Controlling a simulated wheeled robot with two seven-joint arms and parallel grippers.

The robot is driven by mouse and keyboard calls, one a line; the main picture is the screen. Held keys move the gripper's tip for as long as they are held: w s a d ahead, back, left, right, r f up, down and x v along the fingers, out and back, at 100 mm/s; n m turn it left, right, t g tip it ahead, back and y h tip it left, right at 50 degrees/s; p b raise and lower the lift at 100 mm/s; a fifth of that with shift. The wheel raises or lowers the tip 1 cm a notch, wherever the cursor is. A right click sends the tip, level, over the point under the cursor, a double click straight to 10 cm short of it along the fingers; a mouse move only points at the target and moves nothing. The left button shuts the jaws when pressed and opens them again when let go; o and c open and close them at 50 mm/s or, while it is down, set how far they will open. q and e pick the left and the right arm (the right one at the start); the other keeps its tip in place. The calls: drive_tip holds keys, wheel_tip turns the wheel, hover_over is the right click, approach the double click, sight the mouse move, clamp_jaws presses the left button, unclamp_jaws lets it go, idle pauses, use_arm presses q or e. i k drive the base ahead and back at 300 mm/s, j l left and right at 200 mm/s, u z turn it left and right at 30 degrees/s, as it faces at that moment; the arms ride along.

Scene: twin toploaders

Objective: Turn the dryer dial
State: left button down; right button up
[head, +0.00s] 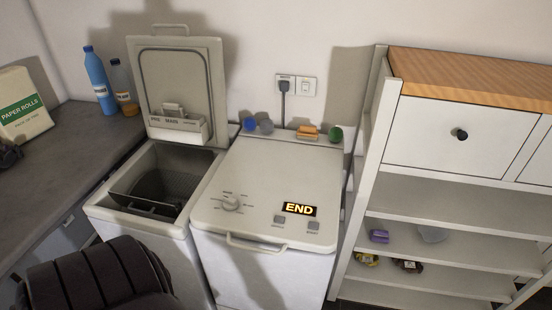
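The closed-lid toploader (268,185) stands in the middle of the head view, and I take it as the dryer. Its round white dial (231,203) sits on the left of the top, with small printed labels around it. I cannot read the dial's setting. A lit display (299,209) on the same top reads END, with two small grey buttons below it. To its left stands a second toploader (205,215) with its lid (181,75) up, a dispenser in the lid and a dark drum (165,185) showing. Neither of my grippers can be made out.
A grey counter (60,150) at left holds a blue bottle (97,75) and a paper rolls pack (22,108). A shelf unit (450,205) stands close at right. A dark ribbed shape fills the lower left.

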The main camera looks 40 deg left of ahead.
sight(229, 204)
drive_tip(key=u, duration=1.4)
drive_tip(key=i+j, duration=0.1)
drive_tip(key=j, duration=0.15)
drive_tip(key=i+j+u, duration=0.1)
drive_tip(key=j, duration=0.15)
